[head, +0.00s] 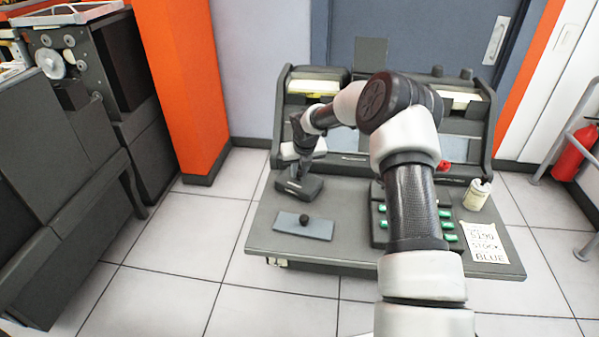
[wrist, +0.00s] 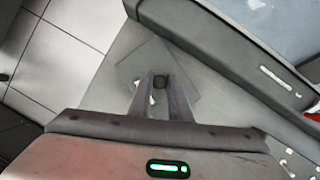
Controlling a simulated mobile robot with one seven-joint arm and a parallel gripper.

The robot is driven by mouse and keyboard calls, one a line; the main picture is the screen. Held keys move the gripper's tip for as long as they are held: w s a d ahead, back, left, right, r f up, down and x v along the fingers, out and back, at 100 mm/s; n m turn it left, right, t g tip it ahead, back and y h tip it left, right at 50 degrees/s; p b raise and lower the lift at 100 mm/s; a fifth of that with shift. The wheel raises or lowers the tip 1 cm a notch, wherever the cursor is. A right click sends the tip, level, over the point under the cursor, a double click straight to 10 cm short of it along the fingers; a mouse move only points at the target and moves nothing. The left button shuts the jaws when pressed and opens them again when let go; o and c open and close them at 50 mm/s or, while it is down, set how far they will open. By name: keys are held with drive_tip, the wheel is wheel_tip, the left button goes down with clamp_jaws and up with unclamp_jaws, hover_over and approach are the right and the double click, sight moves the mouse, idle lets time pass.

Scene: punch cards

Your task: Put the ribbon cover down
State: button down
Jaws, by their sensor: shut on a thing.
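A dark grey flat plate with a knob, which I take to be the ribbon cover (head: 311,188), is at the left of the grey desk, near the foot of the machine. My gripper (head: 298,174) points down over it and is shut on its knob. In the wrist view, the fingertips of my gripper (wrist: 160,84) close on the dark round knob, with the cover (wrist: 178,68) spread beneath them. I cannot tell whether the cover touches the desk.
A blue-grey plate with a black knob (head: 318,229) lies on the desk (head: 345,248) in front of my gripper. Green keys (head: 446,224), a jar (head: 476,195) and a written card (head: 484,243) are at the right. The machine's body (wrist: 230,45) rises close behind. Bare desk lies between.

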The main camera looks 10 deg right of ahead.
drive_tip(key=c, duration=1.6)
unclamp_jaws()
drive_tip(key=shift+c, duration=0.2)
drive_tip(key=shift+r, duration=0.1)
drive_tip(key=p+v, duration=0.1)
drive_tip(key=v, duration=1.1)
drive_tip(key=shift+p, duration=0.4)
